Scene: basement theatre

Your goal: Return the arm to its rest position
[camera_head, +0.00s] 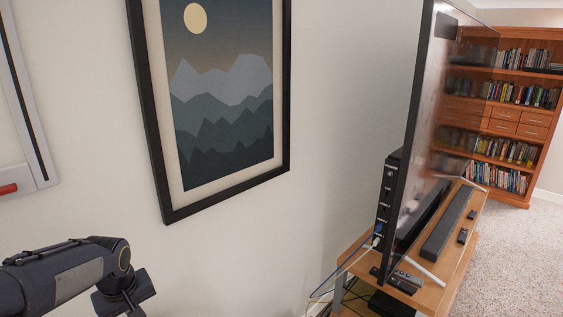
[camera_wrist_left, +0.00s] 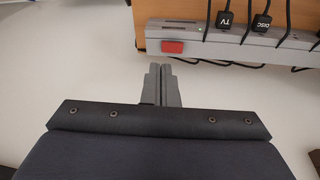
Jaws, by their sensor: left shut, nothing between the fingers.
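My left arm (camera_head: 70,272) comes in at the lower left of the head view, bent down at its joint in front of the pale wall. Its gripper is out of that view. In the left wrist view my left gripper (camera_wrist_left: 161,70) is shut, with its two fingers together and nothing between them. Its tips are just below a grey power strip (camera_wrist_left: 265,43) in the picture, near the red switch (camera_wrist_left: 173,47); I cannot tell the exact gap. Black plugs marked TV (camera_wrist_left: 226,18) and DISC (camera_wrist_left: 262,21) sit in the strip. My right gripper is in neither view.
A framed mountain picture (camera_head: 222,98) hangs on the wall. A television (camera_head: 414,130) stands on a wooden stand (camera_head: 462,246) at the right, with a soundbar (camera_head: 447,222) and remotes. Cables (camera_head: 347,266) hang behind it. A bookcase (camera_head: 513,122) stands beyond; carpet (camera_head: 520,260) is clear.

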